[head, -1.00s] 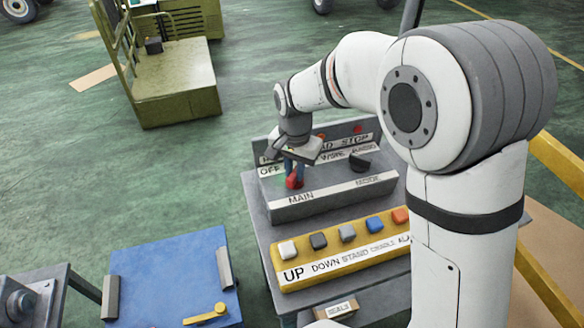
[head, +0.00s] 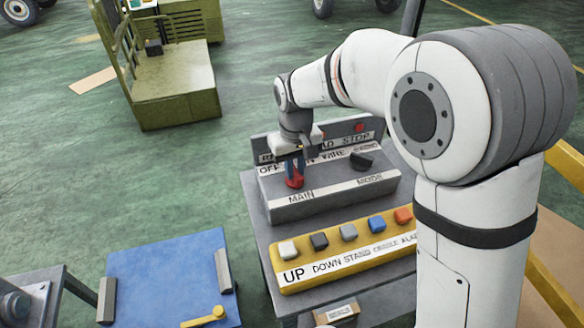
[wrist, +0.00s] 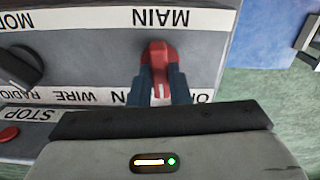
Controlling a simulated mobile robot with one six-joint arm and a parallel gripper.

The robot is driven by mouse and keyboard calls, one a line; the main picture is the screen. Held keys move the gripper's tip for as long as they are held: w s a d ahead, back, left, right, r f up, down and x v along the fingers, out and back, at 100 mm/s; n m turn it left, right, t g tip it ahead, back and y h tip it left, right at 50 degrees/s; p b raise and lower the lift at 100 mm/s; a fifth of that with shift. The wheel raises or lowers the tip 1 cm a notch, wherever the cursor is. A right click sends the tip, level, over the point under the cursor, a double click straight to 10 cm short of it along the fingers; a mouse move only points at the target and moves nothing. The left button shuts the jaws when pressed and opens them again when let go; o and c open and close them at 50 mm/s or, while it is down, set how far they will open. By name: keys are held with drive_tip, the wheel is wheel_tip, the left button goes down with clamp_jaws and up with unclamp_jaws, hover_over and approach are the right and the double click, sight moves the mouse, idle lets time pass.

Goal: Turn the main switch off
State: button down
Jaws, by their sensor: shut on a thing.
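The main switch is a red knob (head: 294,180) on the sloping grey panel (head: 330,196), above the MAIN label. In the wrist view the red knob (wrist: 158,60) stands between the two dark blue fingers of my gripper (wrist: 162,88), which is shut on it. A white mark on the knob faces the strip with the position labels. The OFF label (head: 268,169) shows at the left in the head view. My gripper partly covers the strip, so I cannot tell exactly which label the mark meets.
A black mode knob (head: 361,161) sits to the right on the same panel. A red stop button (head: 360,127) is behind it. A yellow button box (head: 345,255) with several coloured buttons stands in front. A blue board (head: 165,270) lies at the lower left.

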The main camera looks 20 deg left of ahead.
sight(295, 171)
drive_tip(key=n, duration=0.4)
drive_tip(key=shift+a+n+b, duration=0.1)
drive_tip(key=shift+n+b, duration=0.2)
drive_tip(key=shift+n, duration=1.5)
drive_tip(key=c, duration=1.4)
unclamp_jaws()
drive_tip(key=shift+o, duration=0.2)
drive_tip(key=shift+r, duration=0.25)
wheel_tip(295, 171, up, 7)
drive_tip(key=shift+r+b, duration=0.2)
drive_tip(key=shift+b, duration=0.3)
